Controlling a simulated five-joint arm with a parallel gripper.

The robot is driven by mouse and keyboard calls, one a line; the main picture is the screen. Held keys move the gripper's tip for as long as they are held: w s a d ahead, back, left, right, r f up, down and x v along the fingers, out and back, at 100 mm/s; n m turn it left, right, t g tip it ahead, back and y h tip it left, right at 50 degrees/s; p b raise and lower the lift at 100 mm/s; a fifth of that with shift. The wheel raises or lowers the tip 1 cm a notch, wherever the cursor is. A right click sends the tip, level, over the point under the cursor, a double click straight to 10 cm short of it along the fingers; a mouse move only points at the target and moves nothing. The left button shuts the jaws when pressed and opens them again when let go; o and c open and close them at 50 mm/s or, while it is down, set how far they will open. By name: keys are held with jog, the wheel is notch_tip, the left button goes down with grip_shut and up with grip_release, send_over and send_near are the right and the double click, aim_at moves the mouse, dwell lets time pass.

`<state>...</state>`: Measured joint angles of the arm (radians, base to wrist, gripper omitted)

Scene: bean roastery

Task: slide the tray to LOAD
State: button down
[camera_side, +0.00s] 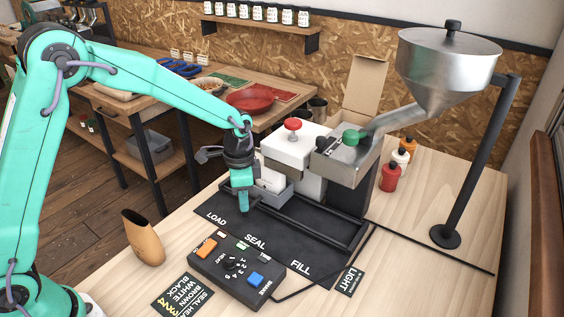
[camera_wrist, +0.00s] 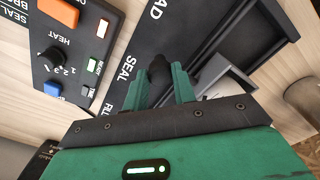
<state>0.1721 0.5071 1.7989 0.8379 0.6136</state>
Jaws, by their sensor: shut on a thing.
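The grey tray (camera_side: 279,197) stands at the upper part of the black mat's rails, below the white press block; it also shows in the wrist view (camera_wrist: 228,82). A pale item (camera_side: 270,180) sits in it. My gripper (camera_side: 243,205) is pointed down at the tray's near side, and in the wrist view (camera_wrist: 166,85) its green fingers are closed around a dark upright knob (camera_wrist: 159,70). Whether the knob joins the tray is hidden. The LOAD mark (camera_side: 215,219) is at the mat's left end, followed by SEAL (camera_side: 255,242) and FILL (camera_side: 300,267).
A control box (camera_side: 236,272) with coloured buttons lies in front of the mat. A tan cup (camera_side: 143,238) stands at the left. The white press (camera_side: 295,148) with a red knob and the steel hopper (camera_side: 445,65) stand behind the rails. Bottles (camera_side: 390,177) stand to the right.

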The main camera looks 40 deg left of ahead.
jog(key=shift+w+a, duration=0.1)
jog(key=shift+a, duration=3.65)
jog(key=c, duration=1.1)
grip_release()
jog(key=shift+r, duration=0.1)
jog(key=shift+r, duration=3.85)
jog(key=shift+r, duration=0.1)
